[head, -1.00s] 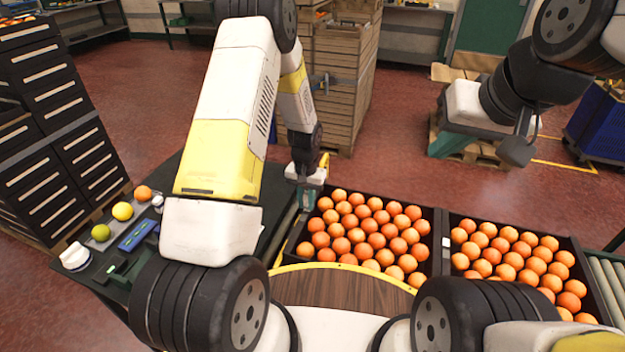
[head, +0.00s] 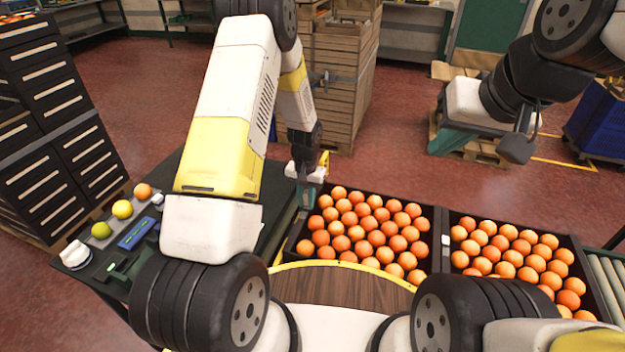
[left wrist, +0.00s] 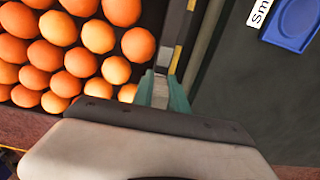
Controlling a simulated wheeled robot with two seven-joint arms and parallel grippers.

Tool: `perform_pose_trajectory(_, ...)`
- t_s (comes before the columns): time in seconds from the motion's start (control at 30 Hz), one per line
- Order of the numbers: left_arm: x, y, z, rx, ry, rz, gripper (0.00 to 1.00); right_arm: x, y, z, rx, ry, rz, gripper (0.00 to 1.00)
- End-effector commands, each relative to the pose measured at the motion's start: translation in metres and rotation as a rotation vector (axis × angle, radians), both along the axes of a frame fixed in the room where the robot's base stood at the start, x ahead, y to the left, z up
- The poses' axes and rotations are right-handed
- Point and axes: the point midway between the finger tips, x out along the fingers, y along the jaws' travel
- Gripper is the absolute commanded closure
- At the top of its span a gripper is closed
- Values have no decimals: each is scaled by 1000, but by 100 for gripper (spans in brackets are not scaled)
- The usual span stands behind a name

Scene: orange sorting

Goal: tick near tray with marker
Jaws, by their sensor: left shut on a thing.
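Two black trays of oranges stand side by side before me in the head view: the left tray (head: 437,240) and the right tray (head: 592,283). My left gripper (head: 306,190) points down at the left tray's far-left corner. In the left wrist view its teal fingers (left wrist: 161,92) are shut on a narrow pale thing beside the oranges. I take this to be the marker, but most of it is hidden. I cannot tell whether it touches the tray. My right gripper (head: 452,145) is raised at the upper right, clear of the trays; its opening is unclear.
A dark table at the left holds a green fruit (head: 101,231), a yellow fruit (head: 122,210), an orange (head: 143,192) and a blue dish (head: 137,233). A roller conveyor (head: 607,275) runs at the right. Wooden crates (head: 340,80) stand behind on the red floor.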

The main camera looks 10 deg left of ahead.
Motion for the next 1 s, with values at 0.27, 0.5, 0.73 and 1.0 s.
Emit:
perform_pose_trajectory(0.27,0,0,-3,0,0,0,100,0,0,0,0,0,0,100)
perform_pose_trajectory(0.5,0,0,-6,0,0,0,100,0,0,0,0,0,0,100)
perform_pose_trajectory(0.73,0,0,-7,0,0,0,100,0,0,0,0,0,0,100)
perform_pose_trajectory(1.0,0,0,-8,0,0,0,100,0,0,0,0,0,0,100)
